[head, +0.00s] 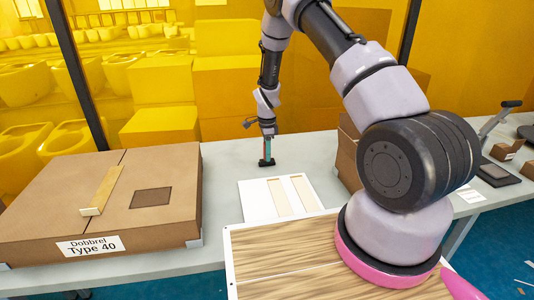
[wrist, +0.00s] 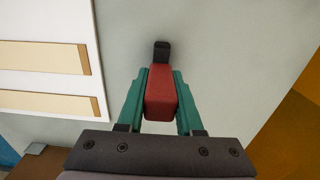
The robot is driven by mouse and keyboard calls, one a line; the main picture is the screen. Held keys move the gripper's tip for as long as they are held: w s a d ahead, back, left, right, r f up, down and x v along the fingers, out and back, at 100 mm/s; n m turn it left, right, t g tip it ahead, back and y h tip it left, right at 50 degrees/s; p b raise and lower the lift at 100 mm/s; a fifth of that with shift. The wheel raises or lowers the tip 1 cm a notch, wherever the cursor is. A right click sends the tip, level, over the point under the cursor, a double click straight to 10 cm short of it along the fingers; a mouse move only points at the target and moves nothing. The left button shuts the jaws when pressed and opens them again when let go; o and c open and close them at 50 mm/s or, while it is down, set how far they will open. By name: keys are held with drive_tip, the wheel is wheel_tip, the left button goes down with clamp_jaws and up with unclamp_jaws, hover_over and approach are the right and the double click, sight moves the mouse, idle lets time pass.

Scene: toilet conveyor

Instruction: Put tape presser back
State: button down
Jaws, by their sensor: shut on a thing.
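The tape presser has a red handle (wrist: 161,95) and a black end (wrist: 162,50). My gripper (wrist: 161,78) has its teal fingers shut on both sides of the red handle. In the head view my gripper (head: 267,146) points down over the grey table, just behind the white board. The presser's black end (head: 267,162) is low at the table top there. I cannot tell whether it touches the table. The fingers hide part of the handle in the head view.
A white board (head: 257,202) with two pale strips lies in front of my gripper. A large cardboard box (head: 60,195) labelled Type 40 is at left, with a wooden strip (head: 103,190) on it. Brown boxes (head: 348,150) stand at right. The grey table (head: 225,160) is clear around the presser.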

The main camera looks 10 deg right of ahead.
drive_tip(key=c, duration=0.6)
unclamp_jaws()
drive_tip(key=shift+o, duration=0.2)
wheel_tip(320, 180, up, 13)
drive_tip(key=shift+f, duration=0.1)
drive_tip(key=s+d+r+n+t+y, duration=0.15)
drive_tip(key=s+r, duration=0.25)
drive_tip(key=r, duration=0.4)
drive_tip(key=s+d+r+n+t, duration=0.1)
drive_tip(key=s+r+n, duration=0.25)
drive_tip(key=r, duration=0.55)
drive_tip(key=s+d+r+n+t, duration=0.1)
drive_tip(key=s+r, duration=0.4)
drive_tip(key=r, duration=0.3)
drive_tip(key=s+d+r+n+t, duration=0.1)
drive_tip(key=s+r+n, duration=0.3)
drive_tip(key=s, duration=0.6)
drive_tip(key=s+d+r+n+t, duration=0.1)
drive_tip(key=s+r+n, duration=0.3)
drive_tip(key=s, duration=0.6)
drive_tip(key=shift+s+d+r+t, duration=0.15)
drive_tip(key=shift+s+r+t, duration=0.2)
drive_tip(key=shift+t, duration=0.5)
drive_tip(key=shift+y, duration=0.25)
